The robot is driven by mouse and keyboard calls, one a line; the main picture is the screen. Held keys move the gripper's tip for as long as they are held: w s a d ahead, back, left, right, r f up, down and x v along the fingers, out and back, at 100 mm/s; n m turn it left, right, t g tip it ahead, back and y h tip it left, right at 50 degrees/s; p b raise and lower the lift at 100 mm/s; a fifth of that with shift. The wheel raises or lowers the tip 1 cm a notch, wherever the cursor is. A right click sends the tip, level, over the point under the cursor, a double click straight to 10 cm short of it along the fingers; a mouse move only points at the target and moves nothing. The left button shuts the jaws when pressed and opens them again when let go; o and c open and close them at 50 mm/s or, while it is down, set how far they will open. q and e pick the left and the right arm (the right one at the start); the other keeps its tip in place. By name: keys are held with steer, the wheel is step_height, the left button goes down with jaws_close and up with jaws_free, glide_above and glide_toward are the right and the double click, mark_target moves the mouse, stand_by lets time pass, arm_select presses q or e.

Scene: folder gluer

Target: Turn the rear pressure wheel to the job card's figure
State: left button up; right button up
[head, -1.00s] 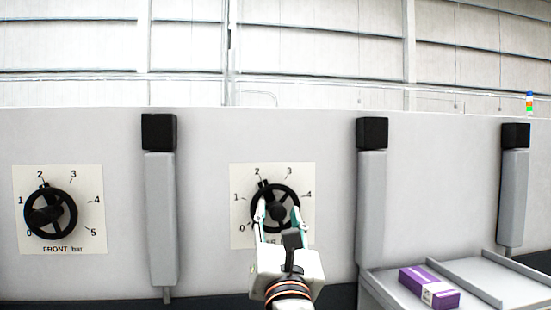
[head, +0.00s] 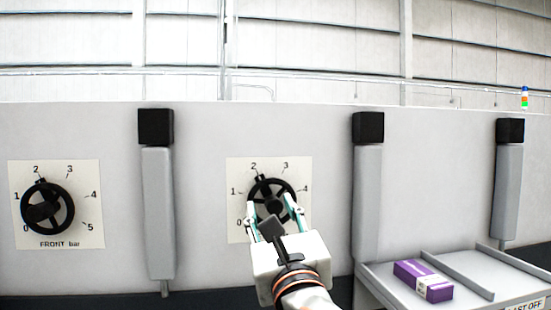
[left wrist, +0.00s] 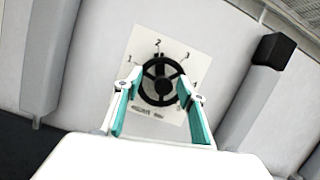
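The rear pressure wheel (head: 273,204) is a black, spoked handwheel on a white dial plate (head: 236,172) in the middle of the grey panel. Its small pointer is at about 2 on the bar scale. My left gripper (head: 270,208) is in front of this wheel, fingers open to either side of it. In the left wrist view, the wheel (left wrist: 160,83) shows between the two teal-padded fingers (left wrist: 159,90); I cannot tell whether they touch the rim. The gripper hides the plate's lower label. My right gripper and a job card are not in view.
The front wheel (head: 47,208), labelled FRONT bar, is at the left with its pointer near 2. Grey posts with black caps (head: 156,127) stand out on both sides of the rear wheel. A purple box (head: 422,281) lies on a grey tray (head: 385,290) at lower right.

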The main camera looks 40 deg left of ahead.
mark_target(275, 202)
arm_select(q)
steer(key=w+r+n+h, duration=0.1)
steer(key=r+n, duration=0.2)
steer(key=n, duration=0.1)
steer(key=w+a+r+n+g+h, duration=0.1)
steer(key=r+n, duration=0.2)
steer(key=n, duration=0.1)
steer(key=w+a+r+n+h, duration=0.1)
steer(key=r+n, duration=0.2)
steer(key=n, duration=0.1)
steer(key=shift+w+a+r+g+b, duration=0.1)
steer(key=shift+w+r+g+b, duration=0.1)
steer(key=shift+w+g+b, duration=0.1)
